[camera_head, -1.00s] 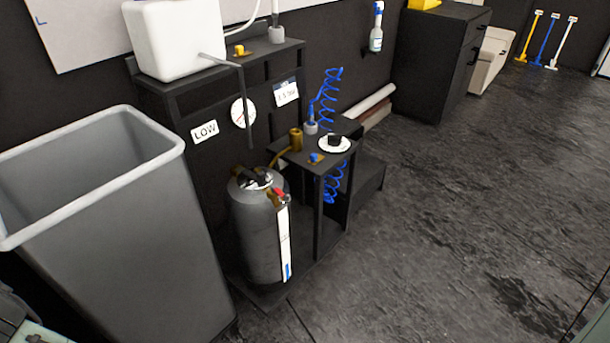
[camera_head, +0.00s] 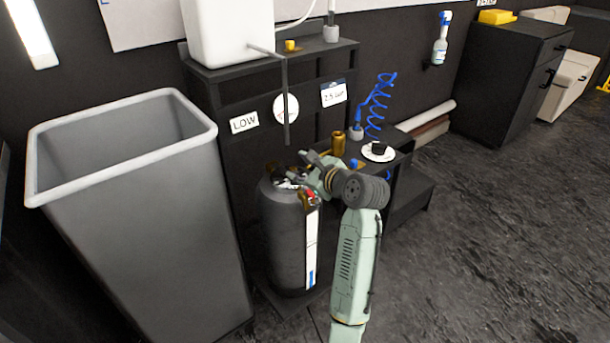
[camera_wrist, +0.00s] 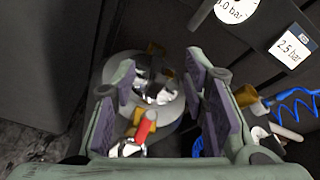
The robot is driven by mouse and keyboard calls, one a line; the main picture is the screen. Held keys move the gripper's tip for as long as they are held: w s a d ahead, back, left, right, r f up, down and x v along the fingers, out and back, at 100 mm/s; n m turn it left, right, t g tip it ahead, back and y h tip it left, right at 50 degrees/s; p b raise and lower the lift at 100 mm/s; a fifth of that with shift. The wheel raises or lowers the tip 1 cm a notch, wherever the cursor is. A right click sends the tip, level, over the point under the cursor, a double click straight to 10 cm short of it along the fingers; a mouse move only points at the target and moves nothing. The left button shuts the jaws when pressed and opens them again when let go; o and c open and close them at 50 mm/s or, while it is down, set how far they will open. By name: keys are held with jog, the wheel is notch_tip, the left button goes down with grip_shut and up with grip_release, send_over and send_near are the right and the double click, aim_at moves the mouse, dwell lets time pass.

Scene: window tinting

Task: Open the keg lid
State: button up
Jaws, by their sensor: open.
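The keg (camera_head: 282,245) is a dark grey upright cylinder with a white and blue strip down its side, standing on the low base of the black stand. Its top (camera_wrist: 125,70) shows between my fingers in the wrist view, with a black and silver lid closure (camera_wrist: 155,88) in the middle and a red-handled fitting (camera_wrist: 146,130) nearer to me. My gripper (camera_wrist: 163,90) is open above the keg top, with a purple-padded finger on each side of the closure. No grip on it shows. In the head view my gripper (camera_head: 312,172) partly hides the lid.
A tall grey bin (camera_head: 130,220) stands left of the keg. A black stand (camera_head: 235,95) behind carries a white tank (camera_head: 228,30) and a vertical pipe (camera_head: 286,100). A small shelf with a brass cylinder (camera_head: 338,144) and a blue coiled hose (camera_head: 376,100) is to the right.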

aim_at(295, 172)
jog(key=d+f+m, duration=0.2)
jog(key=d+m, duration=0.1)
jog(key=s+d+m, duration=0.1)
jog(key=shift+d+f+m+g+y, duration=0.3)
jog(key=shift+f+g, duration=0.1)
jog(key=shift+f, duration=0.1)
jog(key=x, duration=1)
jog(key=shift+w+a+f, duration=0.1)
jog(key=shift+w+a, duration=0.1)
jog(key=shift+c, duration=0.4)
grip_shut()
